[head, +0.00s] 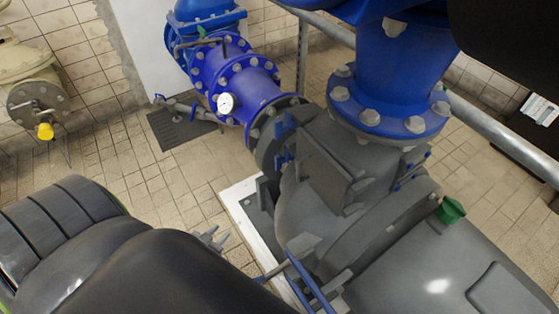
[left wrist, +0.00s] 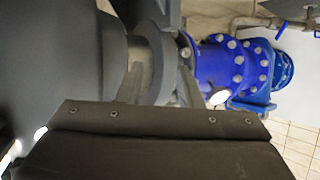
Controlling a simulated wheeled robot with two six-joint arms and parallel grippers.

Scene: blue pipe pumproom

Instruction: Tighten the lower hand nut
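The grey pump housing (head: 345,165) fills the middle of the head view. Two small blue fittings, the upper (head: 287,122) and the lower (head: 284,158), stick out on its left side and look like hand nuts. The lower one is small, and I cannot make out its shape. My left gripper (head: 213,238) is below and left of them, apart from them, partly hidden behind my own dark arm. In the left wrist view its two fingers (left wrist: 162,80) are spread, with a grey flange showing beyond and between them. I see no hand nut clearly there. My right gripper is not in view.
A blue pipe (head: 235,75) with a white gauge (head: 226,103) joins the pump from behind. A blue bar (head: 305,280) stands low at the front. A white plinth edge (head: 240,205) runs under the pump. Tiled floor (head: 160,195) is free to the left.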

